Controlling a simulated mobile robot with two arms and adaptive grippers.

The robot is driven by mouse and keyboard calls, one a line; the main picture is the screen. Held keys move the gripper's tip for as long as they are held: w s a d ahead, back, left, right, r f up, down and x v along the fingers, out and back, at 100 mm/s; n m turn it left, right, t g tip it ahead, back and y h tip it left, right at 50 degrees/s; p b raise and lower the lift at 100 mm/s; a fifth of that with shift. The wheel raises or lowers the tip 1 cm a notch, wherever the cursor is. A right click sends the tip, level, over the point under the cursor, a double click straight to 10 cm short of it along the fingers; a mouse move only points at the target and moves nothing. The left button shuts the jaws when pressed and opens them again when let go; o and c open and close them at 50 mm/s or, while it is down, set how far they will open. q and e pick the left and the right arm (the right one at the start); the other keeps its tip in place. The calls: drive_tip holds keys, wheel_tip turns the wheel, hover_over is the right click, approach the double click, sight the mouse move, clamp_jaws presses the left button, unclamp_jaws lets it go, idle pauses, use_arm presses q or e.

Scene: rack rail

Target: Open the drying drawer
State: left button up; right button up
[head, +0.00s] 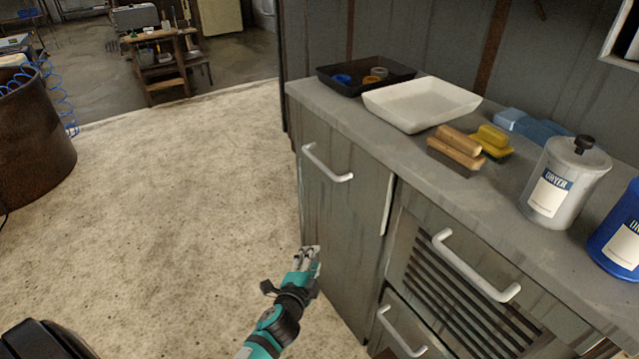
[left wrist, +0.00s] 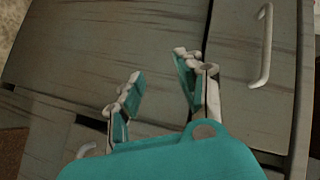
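The grey cabinet has a slatted, vented drawer front (head: 450,290) with a white bar handle (head: 475,265); it looks shut. I take this vented front to be the drying drawer. My left gripper (head: 309,252) is in front of the cabinet's left door, left of and apart from the vented drawer's handle. In the left wrist view its two fingers (left wrist: 157,72) are spread with nothing between them. A white handle (left wrist: 263,45) shows right of the fingers there; I cannot tell which front it belongs to. My right gripper is not in view.
The plain left door (head: 335,215) has a white handle (head: 327,165). A lower front has another handle (head: 400,332).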

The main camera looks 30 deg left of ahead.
use_arm(q)
wheel_tip(320, 180, up, 14)
drive_tip(key=w+a+m+t+y+b, duration=0.1)
drive_tip(key=a+m+t+y+b, duration=0.1)
drive_tip(key=a+t+b, duration=0.15)
approach(319, 161)
drive_tip(key=w, duration=0.1)
drive_tip(key=shift+t, duration=0.35)
drive_tip(key=shift+f+b+x, duration=0.1)
drive_tip(key=shift+f+x, duration=0.1)
drive_tip(key=shift+x, duration=1.25)
drive_tip(key=shift+f+b+x, duration=0.15)
drive_tip(key=shift+f+x, duration=0.05)
drive_tip(key=shift+x, duration=1.3)
drive_tip(key=shift+f+b+x, duration=0.1)
drive_tip(key=shift+f+x, duration=0.1)
drive_tip(key=shift+x, duration=1.25)
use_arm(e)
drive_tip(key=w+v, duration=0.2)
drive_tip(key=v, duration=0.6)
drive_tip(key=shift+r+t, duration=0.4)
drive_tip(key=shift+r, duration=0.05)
use_arm(q)
drive_tip(key=shift+a, duration=0.15)
clamp_jaws()
